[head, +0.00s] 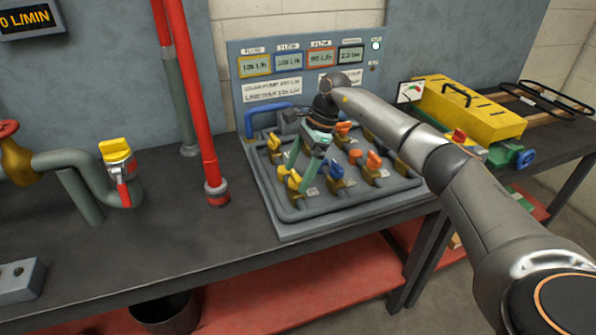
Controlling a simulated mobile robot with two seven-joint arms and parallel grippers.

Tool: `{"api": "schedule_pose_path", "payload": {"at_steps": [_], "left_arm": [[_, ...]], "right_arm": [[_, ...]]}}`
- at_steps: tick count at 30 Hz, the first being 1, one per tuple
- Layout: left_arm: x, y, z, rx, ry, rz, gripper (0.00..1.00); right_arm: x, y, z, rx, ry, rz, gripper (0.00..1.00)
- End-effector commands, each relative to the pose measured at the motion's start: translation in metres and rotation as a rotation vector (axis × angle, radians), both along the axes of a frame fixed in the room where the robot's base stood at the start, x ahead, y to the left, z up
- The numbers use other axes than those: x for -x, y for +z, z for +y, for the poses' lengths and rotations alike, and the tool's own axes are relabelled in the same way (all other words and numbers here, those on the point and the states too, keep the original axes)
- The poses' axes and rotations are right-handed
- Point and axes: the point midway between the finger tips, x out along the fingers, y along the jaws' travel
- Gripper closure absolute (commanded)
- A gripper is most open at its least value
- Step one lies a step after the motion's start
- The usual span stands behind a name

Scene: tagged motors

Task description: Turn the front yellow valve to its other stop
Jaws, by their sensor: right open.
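The front yellow valve (287,176) sits at the front left of a pipe board on the bench, on a yellow-brown body. My right gripper (300,174) comes down from above with its two greenish fingers apart. Its fingertips are at or just beside the valve's handle. I cannot tell whether they touch it, and the fingers partly cover the valve. Another yellow valve (273,142) stands farther back on the left of the board. My left gripper is not in view.
A blue valve (335,171) and an orange valve (373,160) stand close by on the right. A display panel (305,65) rises behind the board. A red vertical pipe (205,110) stands left of it.

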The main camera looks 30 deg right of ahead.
Motion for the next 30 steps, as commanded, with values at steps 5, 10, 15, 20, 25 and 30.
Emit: {"api": "schedule_pose_path", "payload": {"at_steps": [5, 10, 15, 20, 25, 30], "left_arm": [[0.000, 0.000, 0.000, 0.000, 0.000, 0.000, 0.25], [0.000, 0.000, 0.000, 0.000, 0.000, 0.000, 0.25], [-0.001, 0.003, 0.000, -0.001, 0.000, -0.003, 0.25], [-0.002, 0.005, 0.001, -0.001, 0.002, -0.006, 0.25], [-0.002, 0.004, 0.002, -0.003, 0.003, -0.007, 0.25], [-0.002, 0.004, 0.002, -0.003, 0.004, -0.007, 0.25]], "right_arm": [[0.001, 0.027, -0.011, 0.000, -0.003, -0.005, 0.03], [0.005, 0.063, -0.025, 0.000, -0.003, -0.005, 0.03], [0.008, 0.092, -0.037, 0.000, -0.002, -0.004, 0.03], [0.009, 0.109, -0.044, 0.001, -0.001, -0.003, 0.03], [0.010, 0.113, -0.046, 0.000, 0.000, -0.001, 0.03], [0.010, 0.113, -0.046, 0.000, 0.001, -0.001, 0.03]]}}
